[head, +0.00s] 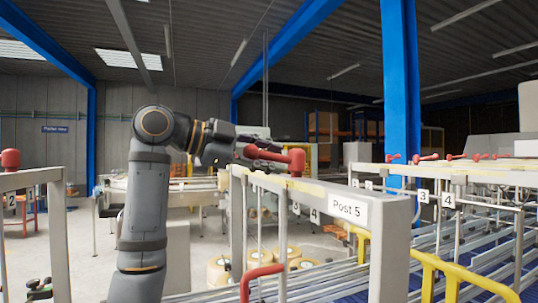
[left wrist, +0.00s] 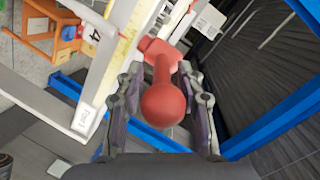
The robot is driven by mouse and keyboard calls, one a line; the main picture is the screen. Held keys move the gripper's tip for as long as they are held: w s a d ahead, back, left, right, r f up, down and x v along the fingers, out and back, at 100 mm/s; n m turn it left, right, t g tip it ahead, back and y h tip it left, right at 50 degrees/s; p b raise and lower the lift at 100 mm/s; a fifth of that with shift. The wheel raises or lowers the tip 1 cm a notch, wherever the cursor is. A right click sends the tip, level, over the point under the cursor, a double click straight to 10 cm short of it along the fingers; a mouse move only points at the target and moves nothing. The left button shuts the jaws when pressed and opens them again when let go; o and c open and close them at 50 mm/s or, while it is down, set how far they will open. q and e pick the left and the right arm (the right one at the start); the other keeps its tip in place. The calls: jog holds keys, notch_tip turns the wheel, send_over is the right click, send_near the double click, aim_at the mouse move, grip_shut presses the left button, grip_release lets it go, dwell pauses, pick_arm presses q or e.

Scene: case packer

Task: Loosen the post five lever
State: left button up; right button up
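The post five lever (head: 297,160) is red and sits on top of the pale grey beam with the "Post 5" label (head: 348,209). In the left wrist view the lever (left wrist: 163,102) points towards the camera with its round knob nearest. My left gripper (head: 264,153) reaches the lever from the left in the head view. Its two fingers, also in the left wrist view (left wrist: 162,82), are open on either side of the lever, with narrow gaps seeming to show. The gripper hides part of the lever in the head view. My right gripper is not in view.
A yellow scale strip (head: 285,182) runs along the beam, with number tags 3 and 4. A red bent handle (head: 262,274) stands in front below. Another post with a red knob (head: 10,159) is at the left. Rails and a yellow tube (head: 450,270) fill the right.

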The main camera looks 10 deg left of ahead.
pick_arm(q)
jog(key=shift+w, duration=0.1)
jog(key=shift+c, duration=1.1)
jog(key=shift+w+f, duration=0.15)
jog(key=shift+w, duration=0.05)
jog(key=shift+c, duration=1.1)
jog(key=shift+d, duration=0.1)
grip_shut()
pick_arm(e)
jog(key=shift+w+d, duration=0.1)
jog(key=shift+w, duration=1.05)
